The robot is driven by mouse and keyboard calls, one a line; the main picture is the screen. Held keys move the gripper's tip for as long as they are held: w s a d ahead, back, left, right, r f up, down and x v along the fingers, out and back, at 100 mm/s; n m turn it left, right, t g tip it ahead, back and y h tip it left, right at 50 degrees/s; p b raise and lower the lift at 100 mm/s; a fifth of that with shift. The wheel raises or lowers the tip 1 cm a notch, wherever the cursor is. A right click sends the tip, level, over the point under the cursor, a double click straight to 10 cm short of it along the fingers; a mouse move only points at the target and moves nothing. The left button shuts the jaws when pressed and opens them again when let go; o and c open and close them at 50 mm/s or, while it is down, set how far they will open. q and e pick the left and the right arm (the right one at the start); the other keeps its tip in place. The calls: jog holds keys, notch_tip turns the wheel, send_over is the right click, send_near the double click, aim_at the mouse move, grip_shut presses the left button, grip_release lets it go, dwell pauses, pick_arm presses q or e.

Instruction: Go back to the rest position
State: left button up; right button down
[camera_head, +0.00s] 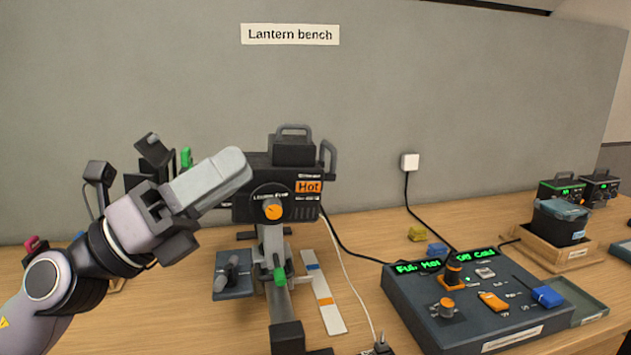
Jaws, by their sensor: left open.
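My left arm comes in from the lower left. Its gripper (168,192) is open at the left side of the black lantern (290,186). A pale grey, round-ended part reaches from the gripper across the lantern's left end and hides some of it. I cannot tell whether the gripper touches the lantern. The lantern has an orange knob (272,209) and an orange "Hot" label (308,187), and stands on a grey post. My right gripper is not in view.
A dark control desk (420,305) with orange and blue faders stands at the right front. A dark bin in a wooden tray (545,252) is behind it. A grey wall panel (480,110) closes the back. Cables cross the wooden bench.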

pick_arm(q)
jog(key=w+a+f+n+t+y, duration=0.1)
jog(key=a+f+n+t+y, duration=0.45)
jog(key=f+n+y, duration=0.85)
jog(key=w+a+f+n+t+y, duration=0.15)
jog(key=a+f+n+y, duration=0.7)
jog(key=n, duration=1.15)
jog(key=s+a+f+n+g, duration=0.1)
jog(key=s+f+n+g, duration=0.4)
jog(key=s+f, duration=0.7)
jog(key=s+d+f+n+g+h, duration=0.1)
jog(key=s+d+f+g+h, duration=0.1)
jog(key=s+f+g, duration=0.75)
jog(key=w+d+f+t+h, duration=0.1)
jog(key=w+d+f+t, duration=0.1)
jog(key=f+t, duration=0.6)
jog(key=shift+x, duration=1.2)
jog(key=shift+s, duration=0.15)
